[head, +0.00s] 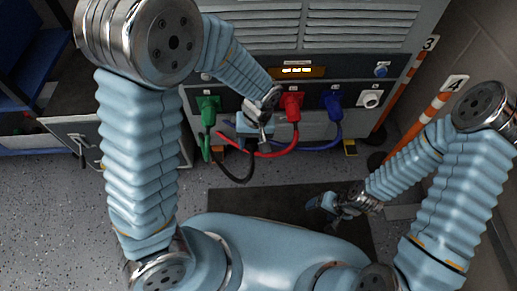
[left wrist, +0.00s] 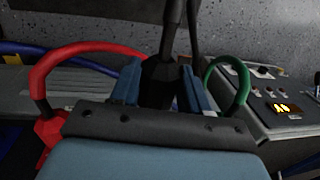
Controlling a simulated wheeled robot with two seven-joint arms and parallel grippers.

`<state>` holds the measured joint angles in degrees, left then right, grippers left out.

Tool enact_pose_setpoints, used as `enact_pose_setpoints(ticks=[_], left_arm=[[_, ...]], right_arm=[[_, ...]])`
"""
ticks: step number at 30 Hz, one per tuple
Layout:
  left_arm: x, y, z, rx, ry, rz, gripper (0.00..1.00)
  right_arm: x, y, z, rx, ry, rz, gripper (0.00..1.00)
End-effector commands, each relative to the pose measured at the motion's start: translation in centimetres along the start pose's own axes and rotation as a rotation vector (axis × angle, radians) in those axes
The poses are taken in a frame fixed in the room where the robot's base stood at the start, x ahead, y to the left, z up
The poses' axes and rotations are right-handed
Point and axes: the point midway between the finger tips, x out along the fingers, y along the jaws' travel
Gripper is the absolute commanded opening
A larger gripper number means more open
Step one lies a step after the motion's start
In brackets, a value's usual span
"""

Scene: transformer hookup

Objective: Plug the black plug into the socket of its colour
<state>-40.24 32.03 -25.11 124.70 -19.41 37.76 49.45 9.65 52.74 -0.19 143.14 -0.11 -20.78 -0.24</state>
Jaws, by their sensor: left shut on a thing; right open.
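My left gripper (head: 256,132) is in front of the cabinet panel, between the green plug (head: 208,104) and the red plug (head: 291,104). In the left wrist view, its two blue fingers are shut on the black plug (left wrist: 160,78), whose cable runs up and away. In the head view, a black cable (head: 238,180) loops below the gripper. The gripper and wrist hide the panel behind them, so I cannot tell whether a black socket is there or whether the plug touches it. My right gripper (head: 333,207) is open and empty, low above the dark mat.
A blue plug (head: 332,102) and a white round fitting (head: 369,98) are right of the red plug. Red (head: 265,154) and blue cables hang near my left gripper. Orange-white posts (head: 418,122) stand at the right. A dark mat (head: 235,205) lies on the floor.

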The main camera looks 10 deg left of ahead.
Motion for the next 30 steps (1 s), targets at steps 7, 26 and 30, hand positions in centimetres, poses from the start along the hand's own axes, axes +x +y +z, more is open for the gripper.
enact_pose_setpoints(ticks=[7, 26, 30], left_arm=[[0.1, 0.3, 0.4, -0.019, 0.002, -0.009, 0.14], [-0.1, 0.1, -3.2, -0.018, 0.003, 0.069, 0.14], [-0.1, 0.0, -4.5, -0.017, 0.002, 0.067, 0.14]], right_arm=[[0.2, 0.2, -0.1, 0.001, 0.002, 0.001, 0.76], [0.3, 0.3, -0.1, 0.002, 0.002, 0.002, 0.76], [0.2, 0.2, -0.1, 0.002, 0.002, 0.002, 0.76]])
